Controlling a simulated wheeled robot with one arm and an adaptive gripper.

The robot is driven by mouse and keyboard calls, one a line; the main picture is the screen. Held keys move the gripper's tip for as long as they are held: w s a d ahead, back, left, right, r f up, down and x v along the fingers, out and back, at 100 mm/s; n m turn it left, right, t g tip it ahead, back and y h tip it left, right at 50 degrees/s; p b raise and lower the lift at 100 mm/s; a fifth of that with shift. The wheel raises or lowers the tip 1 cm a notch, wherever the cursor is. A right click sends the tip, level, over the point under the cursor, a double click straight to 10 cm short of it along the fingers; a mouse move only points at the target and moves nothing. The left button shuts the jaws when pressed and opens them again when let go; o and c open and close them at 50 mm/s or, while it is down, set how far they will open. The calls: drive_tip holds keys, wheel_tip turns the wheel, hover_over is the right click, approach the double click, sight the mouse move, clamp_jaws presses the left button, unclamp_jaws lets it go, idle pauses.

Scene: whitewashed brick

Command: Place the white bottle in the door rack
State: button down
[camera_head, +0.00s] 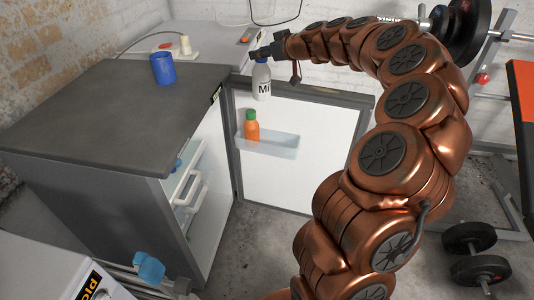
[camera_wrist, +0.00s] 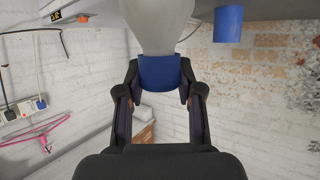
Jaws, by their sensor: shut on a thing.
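The white bottle (camera_head: 262,84) with dark lettering and a blue cap hangs upright from my gripper (camera_head: 262,56). In the wrist view the white bottle (camera_wrist: 157,22) shows with its blue cap (camera_wrist: 160,73) between the two fingers of my gripper (camera_wrist: 160,88), which is shut on it at the cap. The door rack (camera_head: 275,146) is a pale translucent tray on the inside of the open fridge door (camera_head: 300,182). In the head view the bottle is above the rack, apart from it; its exact depth relative to the door is unclear.
An orange bottle (camera_head: 252,131) with a green cap stands in the left part of the rack; the right part is free. The fridge (camera_head: 110,105) has a dark top with a blue cup (camera_head: 162,69) on it. Dumbbells (camera_head: 470,238) lie on the floor at right.

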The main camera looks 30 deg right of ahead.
drive_tip(key=shift+s+d+r+y+b, duration=0.5)
drive_tip(key=shift+s+d+r+b, duration=1.1)
drive_tip(key=shift+d+b, duration=2.35)
drive_tip(key=shift+n, duration=0.4)
drive_tip(key=f+b, duration=0.2)
drive_tip(key=f, duration=1.1)
drive_tip(key=f+b, duration=0.3)
drive_tip(key=f, duration=1.1)
drive_tip(key=shift+w+a+f, duration=0.1)
drive_tip(key=shift+a+f, duration=0.1)
drive_tip(key=shift+f, duration=0.1)
drive_tip(key=shift+f+b, duration=0.2)
drive_tip(key=shift+b, duration=0.15)
drive_tip(key=c, duration=1)
unclamp_jaws()
drive_tip(key=shift+c, duration=0.2)
drive_tip(key=shift+r+p, duration=0.2)
drive_tip(key=shift+p, duration=0.1)
drive_tip(key=p+v, duration=0.1)
drive_tip(key=v, duration=1.1)
drive_tip(key=shift+p, duration=0.3)
